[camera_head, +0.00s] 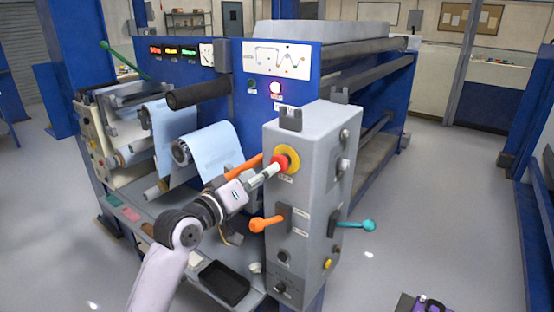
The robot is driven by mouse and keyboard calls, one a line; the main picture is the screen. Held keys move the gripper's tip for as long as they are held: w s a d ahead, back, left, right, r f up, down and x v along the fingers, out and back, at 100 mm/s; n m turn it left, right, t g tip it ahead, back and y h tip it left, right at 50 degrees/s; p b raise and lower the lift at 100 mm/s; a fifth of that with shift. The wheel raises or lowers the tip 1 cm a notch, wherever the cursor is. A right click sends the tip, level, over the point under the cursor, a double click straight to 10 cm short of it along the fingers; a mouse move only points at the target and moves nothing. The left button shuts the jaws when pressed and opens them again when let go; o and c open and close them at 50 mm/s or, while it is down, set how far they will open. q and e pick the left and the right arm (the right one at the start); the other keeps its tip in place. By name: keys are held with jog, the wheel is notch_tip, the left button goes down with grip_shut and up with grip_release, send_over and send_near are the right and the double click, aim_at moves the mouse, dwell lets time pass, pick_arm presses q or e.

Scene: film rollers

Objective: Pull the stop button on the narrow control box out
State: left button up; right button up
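The narrow control box (308,205) is a tall grey box standing at the front corner of the blue machine. Its stop button (281,161) is red on a yellow round collar (291,153), high on the box's left-hand face. My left arm reaches up from the bottom left. My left gripper (272,170) points at the button, with its slim fingertips right at the red head. The fingertips overlap the button in the picture, and I cannot tell whether they grip it or only touch it. My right gripper is not seen.
An orange-knobbed lever (266,223) and a teal-knobbed lever (357,224) stick out below the button. Blue film rolls (210,150) and a dark roller (199,93) lie to the left. A black tray (224,283) sits below.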

aim_at(281, 163)
pick_arm(q)
jog(key=p+x, duration=0.1)
jog(key=x, duration=0.5)
jog(key=shift+w+d, duration=0.2)
jog(key=shift+d, duration=0.05)
jog(key=shift+c, duration=0.5)
grip_shut()
